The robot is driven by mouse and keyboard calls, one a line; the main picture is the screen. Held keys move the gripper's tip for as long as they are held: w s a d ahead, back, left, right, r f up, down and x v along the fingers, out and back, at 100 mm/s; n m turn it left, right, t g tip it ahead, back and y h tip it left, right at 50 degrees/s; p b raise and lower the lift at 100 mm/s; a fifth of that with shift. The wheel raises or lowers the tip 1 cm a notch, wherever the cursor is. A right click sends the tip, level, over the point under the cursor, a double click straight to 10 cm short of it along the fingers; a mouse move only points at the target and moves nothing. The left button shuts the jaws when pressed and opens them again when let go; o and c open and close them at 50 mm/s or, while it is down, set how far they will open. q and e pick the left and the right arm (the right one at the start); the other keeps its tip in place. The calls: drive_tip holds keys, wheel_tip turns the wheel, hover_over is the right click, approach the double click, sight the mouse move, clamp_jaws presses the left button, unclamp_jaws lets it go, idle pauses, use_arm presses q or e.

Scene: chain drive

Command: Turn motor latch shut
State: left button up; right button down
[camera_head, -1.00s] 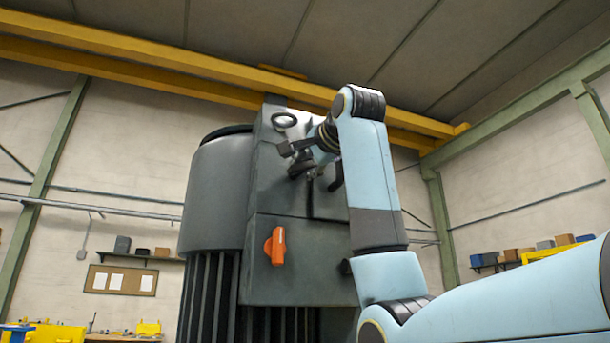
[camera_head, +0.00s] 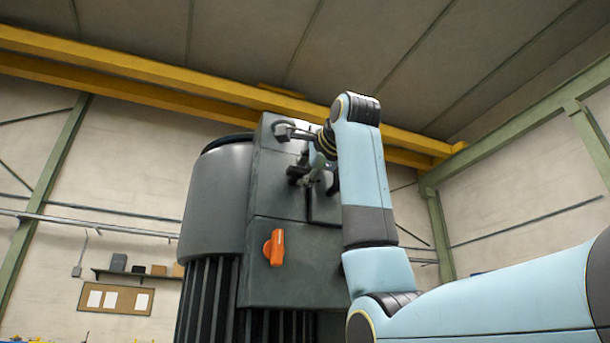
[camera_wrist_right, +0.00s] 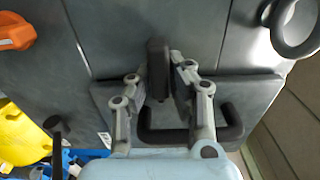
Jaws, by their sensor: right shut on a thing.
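The motor (camera_head: 215,190) is a large dark grey housing with a boxy front in the middle of the head view. My right gripper (camera_head: 296,155) is at its upper front, partly hidden by my wrist. In the right wrist view my right gripper (camera_wrist_right: 160,85) has its two grey fingers on either side of the dark motor latch (camera_wrist_right: 157,58) and is shut on it. The latch stands upright in that picture, at the edge of a raised panel (camera_wrist_right: 102,98). In the head view I cannot make the latch out clearly. My left gripper is not in view.
An orange handle (camera_head: 274,248) sits on the motor's lower front; it also shows in the wrist view (camera_wrist_right: 15,32). A black U-shaped handle (camera_wrist_right: 190,135) is on the panel close to the fingers. A dark ring (camera_wrist_right: 295,25) is at the wrist view's upper right.

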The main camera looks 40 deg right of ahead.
drive_tip(key=shift+f, duration=0.1)
drive_tip(key=c, duration=1.2)
unclamp_jaws()
drive_tip(key=shift+c, duration=0.2)
drive_tip(key=shift+s, duration=0.1)
drive_tip(key=v, duration=1.1)
drive_tip(key=shift+s, duration=0.4)
drive_tip(key=shift+a, duration=0.15)
